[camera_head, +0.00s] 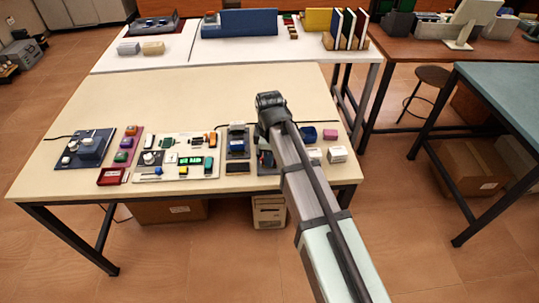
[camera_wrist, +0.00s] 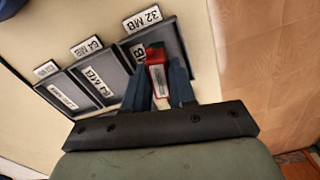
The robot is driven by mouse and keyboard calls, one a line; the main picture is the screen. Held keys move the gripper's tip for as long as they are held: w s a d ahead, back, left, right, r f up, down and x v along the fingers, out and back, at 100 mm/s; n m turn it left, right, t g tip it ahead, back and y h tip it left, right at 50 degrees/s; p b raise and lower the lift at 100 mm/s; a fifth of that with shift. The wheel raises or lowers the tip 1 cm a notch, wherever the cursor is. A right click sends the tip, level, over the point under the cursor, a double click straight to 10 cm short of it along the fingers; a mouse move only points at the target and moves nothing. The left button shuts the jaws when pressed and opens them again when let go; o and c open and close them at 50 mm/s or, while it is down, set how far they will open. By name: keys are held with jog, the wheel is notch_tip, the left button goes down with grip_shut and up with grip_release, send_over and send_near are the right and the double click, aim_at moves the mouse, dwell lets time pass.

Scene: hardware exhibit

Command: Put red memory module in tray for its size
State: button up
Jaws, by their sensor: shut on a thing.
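A red memory module (camera_wrist: 156,56) with a white label shows in the wrist view between the two fingers of my gripper (camera_wrist: 158,84). My gripper is shut on it. The module is over or inside the tray marked 32 MB (camera_wrist: 180,43); I cannot tell whether it touches the bottom. The label's print is too small to read. To the left are a tray marked 64 MB (camera_wrist: 106,65) and a third, smaller-looking tray (camera_wrist: 58,82) whose label is unclear. In the head view my arm hides the module and the fingers.
In the head view, a dark board (camera_head: 87,150), a white board with several parts (camera_head: 178,157) and a red box (camera_head: 111,176) lie left on the pale table (camera_head: 180,95). White blocks (camera_head: 338,153) stand right of my arm. The table's back half is clear.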

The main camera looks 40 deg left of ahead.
jog(key=shift+f, duration=0.1)
jog(key=o, duration=1.4)
jog(key=shift+c, duration=0.2)
jog(key=shift+r, duration=3.75)
